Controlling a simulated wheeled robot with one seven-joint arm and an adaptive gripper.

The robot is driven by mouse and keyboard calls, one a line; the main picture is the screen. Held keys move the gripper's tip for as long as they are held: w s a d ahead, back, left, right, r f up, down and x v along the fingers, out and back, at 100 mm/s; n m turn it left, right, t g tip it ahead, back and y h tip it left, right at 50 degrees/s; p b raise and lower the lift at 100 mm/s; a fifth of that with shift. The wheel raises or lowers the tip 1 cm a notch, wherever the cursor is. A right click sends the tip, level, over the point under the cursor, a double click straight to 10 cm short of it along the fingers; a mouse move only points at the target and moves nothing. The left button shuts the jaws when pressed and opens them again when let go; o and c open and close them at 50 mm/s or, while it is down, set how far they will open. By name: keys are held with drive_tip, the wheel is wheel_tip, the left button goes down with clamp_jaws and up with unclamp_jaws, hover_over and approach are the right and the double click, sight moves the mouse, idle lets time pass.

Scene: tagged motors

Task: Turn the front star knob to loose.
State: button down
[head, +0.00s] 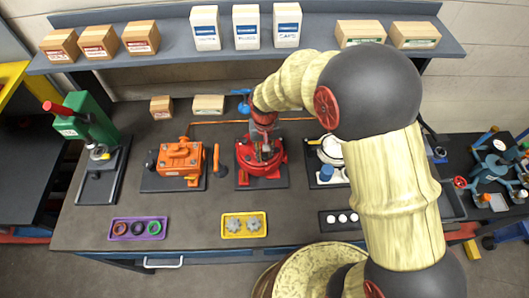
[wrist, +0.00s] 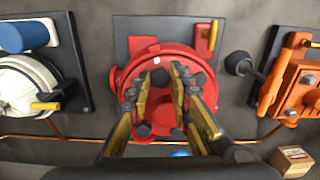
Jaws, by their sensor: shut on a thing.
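The red motor (head: 247,172) sits on a dark base plate in the middle of the bench. It also shows in the wrist view (wrist: 118,75), directly below my gripper (wrist: 162,78). A dark knob (wrist: 160,76) lies between my fingertips, on the motor's front part, and the fingers are shut on it. The fingers hide much of its outline, and I cannot read any setting mark. A second dark round knob (wrist: 143,131) shows on the motor farther back. In the head view my gripper (head: 264,152) reaches down onto the motor.
An orange motor (head: 180,160) with a dark-knobbed lever stands left of the red one. A white unit (head: 330,152) stands right, partly behind my arm. A yellow tray (head: 260,223) with gears and a purple tray (head: 138,229) lie in front. A copper pipe (wrist: 60,138) runs behind.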

sight(265, 155)
drive_tip(key=shift+n, duration=0.3)
drive_tip(key=n, duration=0.3)
drive_tip(key=shift+n, duration=2)
drive_tip(key=c, duration=1.6)
unclamp_jaws()
wheel_tip(265, 155, up, 12)
